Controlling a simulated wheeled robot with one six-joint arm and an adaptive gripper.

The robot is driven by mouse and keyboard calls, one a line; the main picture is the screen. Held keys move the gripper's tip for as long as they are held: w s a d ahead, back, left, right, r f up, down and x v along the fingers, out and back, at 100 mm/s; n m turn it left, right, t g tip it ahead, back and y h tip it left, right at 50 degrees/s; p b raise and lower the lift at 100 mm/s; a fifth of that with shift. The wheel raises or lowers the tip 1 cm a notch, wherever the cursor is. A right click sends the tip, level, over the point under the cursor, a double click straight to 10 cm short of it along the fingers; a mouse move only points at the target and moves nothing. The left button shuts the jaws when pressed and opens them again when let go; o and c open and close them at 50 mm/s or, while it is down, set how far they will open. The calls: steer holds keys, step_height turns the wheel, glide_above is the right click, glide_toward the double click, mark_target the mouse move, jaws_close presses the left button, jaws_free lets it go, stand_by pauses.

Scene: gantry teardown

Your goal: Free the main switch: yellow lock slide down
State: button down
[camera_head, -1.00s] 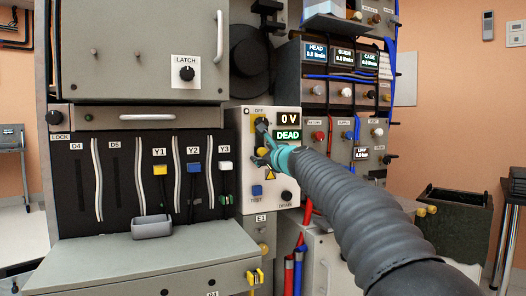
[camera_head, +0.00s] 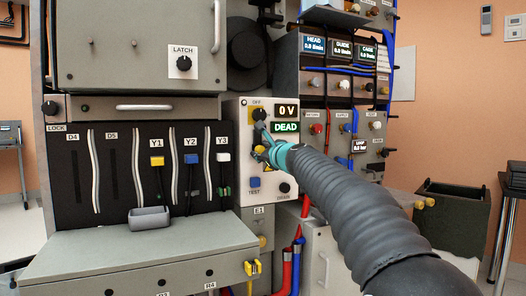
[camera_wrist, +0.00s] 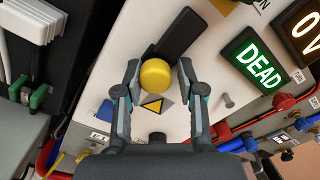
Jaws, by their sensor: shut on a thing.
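The yellow lock slide (camera_wrist: 155,73) is a round yellow knob at the lower end of a dark slot (camera_wrist: 185,35), the end away from the main switch. My gripper (camera_wrist: 158,72) has a finger on each side of the knob and is shut on it. A yellow warning triangle (camera_wrist: 153,105) lies just below. In the head view my gripper (camera_head: 262,143) partly hides the knob. The black main switch (camera_head: 259,115) sits on a yellow plate above it, under the label OFF.
Displays beside the switch read 0 V (camera_head: 287,111) and DEAD (camera_head: 286,127). A blue TEST button (camera_head: 254,182) and black DRAIN knob (camera_head: 285,188) sit below. Slots with coloured handles stand left, with a grey bin (camera_head: 149,218) on the ledge. Red and blue hoses hang at lower right.

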steer(key=shift+s+a+f+b, duration=0.15)
steer(key=shift+f+b, duration=0.2)
steer(key=shift+f, duration=0.3)
steer(key=shift+w+a+f+b, duration=0.15)
steer(key=shift+f+b, duration=0.15)
steer(key=shift+f, duration=0.3)
steer(key=shift+s, duration=0.1)
steer(key=c, duration=1.1)
jaws_free()
steer(key=shift+o, duration=1.2)
steer(key=shift+a, duration=0.2)
steer(key=shift+d, duration=0.1)
steer(key=shift+d+r, duration=0.15)
steer(key=shift+d, duration=0.1)
